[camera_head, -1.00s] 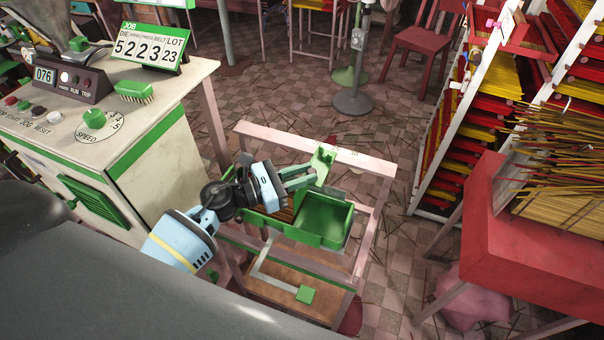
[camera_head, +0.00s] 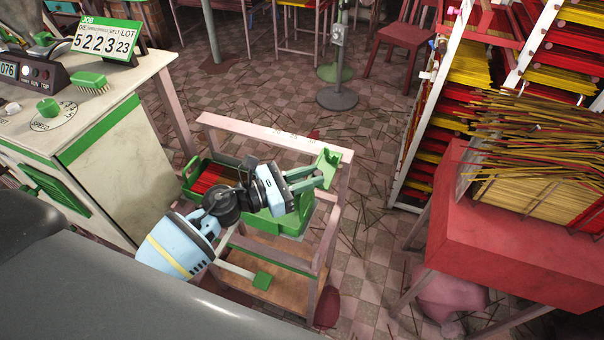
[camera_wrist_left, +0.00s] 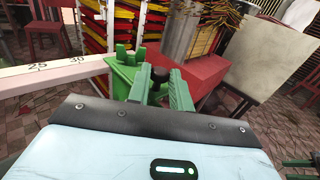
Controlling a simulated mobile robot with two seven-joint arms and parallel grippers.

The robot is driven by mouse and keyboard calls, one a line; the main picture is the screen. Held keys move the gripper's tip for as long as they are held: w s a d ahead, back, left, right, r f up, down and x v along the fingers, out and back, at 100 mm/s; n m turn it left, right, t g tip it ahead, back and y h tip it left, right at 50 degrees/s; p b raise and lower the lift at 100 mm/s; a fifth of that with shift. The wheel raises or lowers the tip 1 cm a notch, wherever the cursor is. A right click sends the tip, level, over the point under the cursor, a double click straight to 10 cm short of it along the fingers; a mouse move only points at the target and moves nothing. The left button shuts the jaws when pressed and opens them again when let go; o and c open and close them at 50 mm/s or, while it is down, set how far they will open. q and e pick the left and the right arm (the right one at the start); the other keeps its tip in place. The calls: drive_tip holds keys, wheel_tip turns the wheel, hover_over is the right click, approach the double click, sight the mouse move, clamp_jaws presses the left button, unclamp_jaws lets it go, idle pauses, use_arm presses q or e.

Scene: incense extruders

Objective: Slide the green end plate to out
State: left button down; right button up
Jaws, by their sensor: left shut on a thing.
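The green end plate (camera_head: 329,158) sits near the right end of the pale rail (camera_head: 265,133) of the pink frame. It also shows in the left wrist view (camera_wrist_left: 122,73), just past the rail's 30 mark. My left gripper (camera_head: 317,177) reaches it from the left and is shut on it. In the left wrist view, the two green fingers (camera_wrist_left: 160,88) stand close to the plate, with a dark knob (camera_wrist_left: 160,73) between them. The fingers and wrist hide part of the plate and the tray below.
The control cabinet (camera_head: 125,140) stands at left. A red table (camera_head: 480,220) and stick rack stand at right, across open floor.

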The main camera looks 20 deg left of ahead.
use_arm(q)
drive_tip(key=shift+d, duration=0.95)
use_arm(e)
drive_tip(key=shift+s+f, duration=0.1)
drive_tip(key=shift+s, duration=0.15)
use_arm(q)
drive_tip(key=c, duration=1.3)
unclamp_jaws()
use_arm(e)
drive_tip(key=shift+d, duration=0.1)
use_arm(q)
drive_tip(key=shift+a, duration=0.1)
drive_tip(key=b+v, duration=0.1)
drive_tip(key=v, duration=0.6)
drive_tip(key=shift+s+a, duration=0.25)
drive_tip(key=shift+s, duration=0.05)
use_arm(e)
drive_tip(key=shift+s+f, duration=0.25)
drive_tip(key=shift+f, duration=0.6)
